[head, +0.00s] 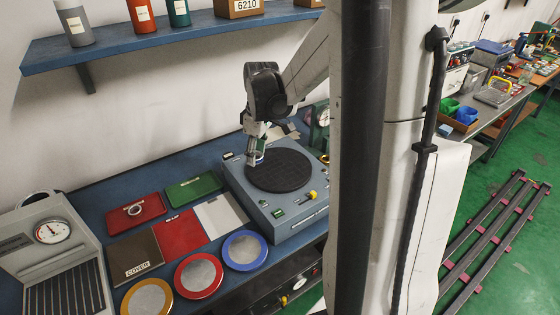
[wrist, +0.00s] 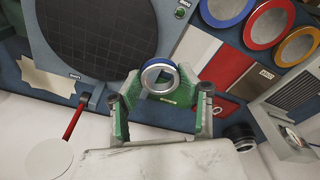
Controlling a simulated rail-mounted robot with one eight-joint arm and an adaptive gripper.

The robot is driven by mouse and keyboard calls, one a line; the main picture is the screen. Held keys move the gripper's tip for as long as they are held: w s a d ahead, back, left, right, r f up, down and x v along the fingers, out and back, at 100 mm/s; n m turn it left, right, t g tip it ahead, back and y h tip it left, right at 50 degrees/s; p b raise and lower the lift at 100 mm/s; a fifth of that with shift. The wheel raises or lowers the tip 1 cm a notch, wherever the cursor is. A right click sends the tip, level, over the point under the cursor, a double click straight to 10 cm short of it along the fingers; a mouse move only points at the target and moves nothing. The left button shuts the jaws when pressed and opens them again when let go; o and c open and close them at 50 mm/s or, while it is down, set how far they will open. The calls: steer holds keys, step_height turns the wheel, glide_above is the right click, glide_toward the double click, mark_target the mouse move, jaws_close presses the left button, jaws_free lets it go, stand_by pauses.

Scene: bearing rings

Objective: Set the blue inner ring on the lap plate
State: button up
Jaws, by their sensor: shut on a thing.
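The lap plate is a dark round disc with a fine grid (head: 281,171), set in the top of a grey machine; it fills the upper left of the wrist view (wrist: 95,35). My gripper (head: 257,157) is over the left part of that machine, by the plate's left edge. In the wrist view my gripper (wrist: 160,97) has its green fingers shut on the blue inner ring (wrist: 160,66), a silver ring with a blue band. In the head view the ring is small and partly hidden by the fingers. I cannot tell its exact height above the machine.
Blue-, red- and yellow-rimmed round plates (head: 245,250) line the bench front. A red tray (head: 117,215) holding a ring, a green tray (head: 194,187) and flat red, grey and brown plates (head: 137,258) lie left of the machine. A gauge unit (head: 50,233) stands far left.

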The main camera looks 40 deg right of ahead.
steer(key=p, duration=0.1)
glide_above(279, 166)
steer(key=f, duration=0.7)
steer(key=shift+s, duration=0.2)
steer(key=shift+f+p, duration=0.35)
steer(key=shift+f, duration=1.6)
steer(key=shift+f, duration=0.2)
steer(key=o, duration=1.2)
steer(key=shift+r, duration=0.2)
